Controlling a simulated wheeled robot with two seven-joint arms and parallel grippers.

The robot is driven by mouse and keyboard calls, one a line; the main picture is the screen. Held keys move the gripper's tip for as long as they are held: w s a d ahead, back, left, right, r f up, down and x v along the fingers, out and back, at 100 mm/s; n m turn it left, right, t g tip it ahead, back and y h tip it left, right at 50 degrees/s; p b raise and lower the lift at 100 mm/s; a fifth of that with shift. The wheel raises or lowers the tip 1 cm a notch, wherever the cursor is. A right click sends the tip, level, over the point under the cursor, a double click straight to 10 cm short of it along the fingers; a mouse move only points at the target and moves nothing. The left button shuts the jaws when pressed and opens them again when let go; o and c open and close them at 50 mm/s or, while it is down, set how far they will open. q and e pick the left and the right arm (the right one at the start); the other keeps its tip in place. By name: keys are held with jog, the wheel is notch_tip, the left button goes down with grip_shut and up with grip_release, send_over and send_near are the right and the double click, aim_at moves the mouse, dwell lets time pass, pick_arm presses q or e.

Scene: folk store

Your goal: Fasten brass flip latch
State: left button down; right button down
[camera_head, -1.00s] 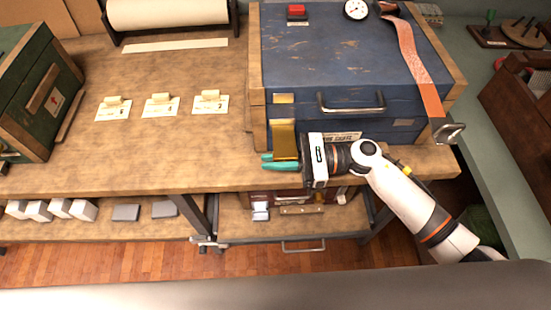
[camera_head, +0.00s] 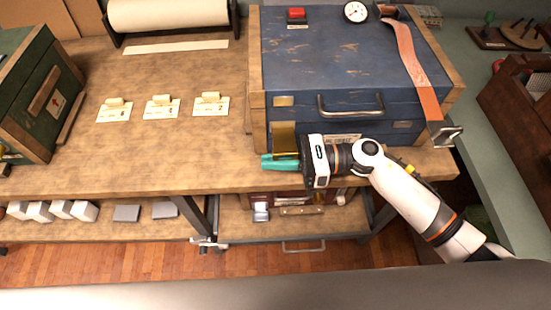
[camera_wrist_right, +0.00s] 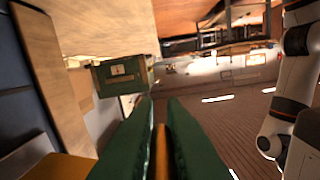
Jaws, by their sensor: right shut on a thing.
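The blue wooden chest (camera_head: 350,60) stands on the workbench. Its brass flip latch (camera_head: 284,137) is a flat gold plate on the left of the front face, below a small brass plate (camera_head: 284,100) near the lid edge. My right gripper (camera_head: 270,162) has teal fingers pointing left at the latch's lower edge. In the right wrist view the fingers (camera_wrist_right: 165,130) are shut with a thin brass-orange strip (camera_wrist_right: 161,150) between them, which appears to be the latch. The exact contact is partly hidden by the fingers. My left gripper is out of view.
A steel handle (camera_head: 350,106) sticks out from the lid front. A leather strap (camera_head: 408,55) hangs over the chest's right side. Small cards (camera_head: 162,108) lie on the bench to the left. The bench's front edge lies just below my gripper.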

aim_at(275, 151)
notch_tip(275, 151, up, 2)
jog(key=m, duration=0.1)
jog(key=m+p, duration=0.1)
jog(key=shift+r+m, duration=0.25)
jog(key=shift+m, duration=0.05)
jog(key=shift+w+r+m+p, duration=0.1)
jog(key=shift+r+m+p, duration=0.35)
jog(key=shift+m, duration=0.35)
